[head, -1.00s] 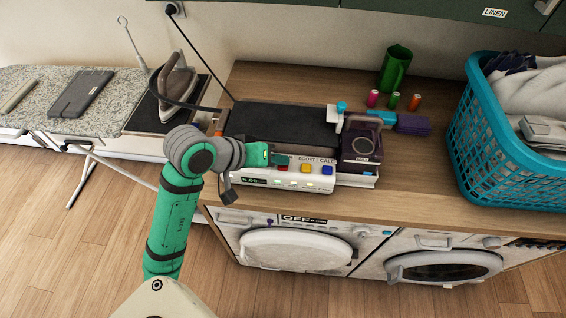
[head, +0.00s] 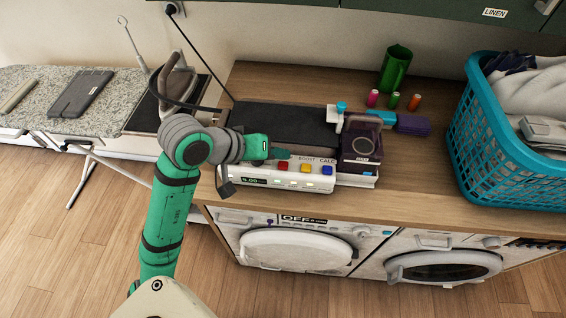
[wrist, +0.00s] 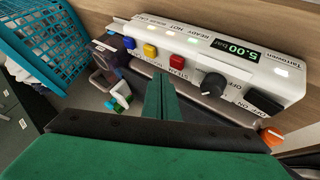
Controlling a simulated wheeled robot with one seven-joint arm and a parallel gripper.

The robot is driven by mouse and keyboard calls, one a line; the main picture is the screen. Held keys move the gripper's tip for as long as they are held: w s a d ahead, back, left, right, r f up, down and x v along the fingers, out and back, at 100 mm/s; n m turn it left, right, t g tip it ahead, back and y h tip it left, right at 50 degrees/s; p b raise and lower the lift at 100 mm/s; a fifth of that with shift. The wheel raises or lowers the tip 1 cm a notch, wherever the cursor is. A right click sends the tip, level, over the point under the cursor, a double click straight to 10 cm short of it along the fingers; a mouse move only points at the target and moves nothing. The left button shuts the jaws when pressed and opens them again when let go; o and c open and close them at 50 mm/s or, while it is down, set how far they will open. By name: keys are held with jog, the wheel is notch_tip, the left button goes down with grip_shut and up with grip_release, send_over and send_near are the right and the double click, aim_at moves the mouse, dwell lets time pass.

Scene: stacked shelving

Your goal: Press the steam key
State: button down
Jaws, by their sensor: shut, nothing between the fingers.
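The steam key is the red button (wrist: 177,62) labelled STEAM on the white control panel (wrist: 213,55) in the wrist view. It also shows in the head view (head: 283,166). A yellow key (wrist: 149,50) and a blue key (wrist: 129,42) sit beside it in a row. My gripper (wrist: 161,80) is shut and empty, its fingertips close to the red key. In the head view my gripper (head: 284,154) is just behind and above the red key, apparently not touching it. The display (wrist: 236,49) reads 5.00 bar.
A black knob (wrist: 214,84) and a dark power switch (wrist: 263,101) are on the same panel. A dark purple tank (head: 361,142) stands right of the keys. An iron (head: 177,83) with its cord is behind my arm. A blue basket (head: 500,140) stands at the right.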

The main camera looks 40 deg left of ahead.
aim_at(278, 167)
jog(key=shift+r, duration=2)
jog(key=shift+s, duration=0.1)
